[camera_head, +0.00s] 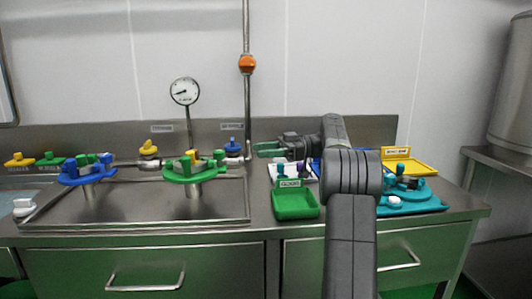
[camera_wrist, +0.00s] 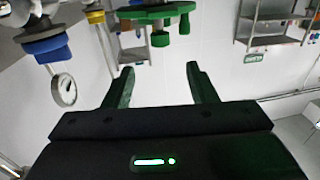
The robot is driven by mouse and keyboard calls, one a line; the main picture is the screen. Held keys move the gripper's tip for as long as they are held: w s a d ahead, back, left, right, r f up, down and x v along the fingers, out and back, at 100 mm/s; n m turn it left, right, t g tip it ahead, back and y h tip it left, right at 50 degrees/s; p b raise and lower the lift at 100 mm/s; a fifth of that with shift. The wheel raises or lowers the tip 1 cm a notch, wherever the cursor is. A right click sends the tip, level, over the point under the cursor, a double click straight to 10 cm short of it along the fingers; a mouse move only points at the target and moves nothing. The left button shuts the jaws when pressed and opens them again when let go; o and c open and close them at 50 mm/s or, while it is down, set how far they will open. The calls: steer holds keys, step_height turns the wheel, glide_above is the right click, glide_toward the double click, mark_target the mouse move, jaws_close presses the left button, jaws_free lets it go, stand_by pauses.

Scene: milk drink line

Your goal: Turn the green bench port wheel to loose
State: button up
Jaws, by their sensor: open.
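The green bench port (camera_head: 190,173) is a green round piece with several green knobs and a yellow one. It stands on a pale stem over the sunken steel basin, left of my gripper. In the wrist view a green disc with hanging knobs (camera_wrist: 155,13) shows at the top edge, cut off; it appears to be this port. My gripper (camera_head: 264,149) is open and empty, with green fingers pointing left, apart from the port. In the wrist view both fingers (camera_wrist: 160,70) stand wide apart with nothing between them. I cannot tell how the wheel is set.
A blue port (camera_head: 72,179) stands further left in the basin. A gauge (camera_head: 185,91) and a pipe with an orange fitting (camera_head: 247,64) rise behind. A green tray (camera_head: 296,205) lies right of the basin. Teal and yellow trays (camera_head: 425,168) stand beyond my arm.

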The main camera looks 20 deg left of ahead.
steer(key=shift+w+d, duration=0.2)
steer(key=shift+d, duration=0.1)
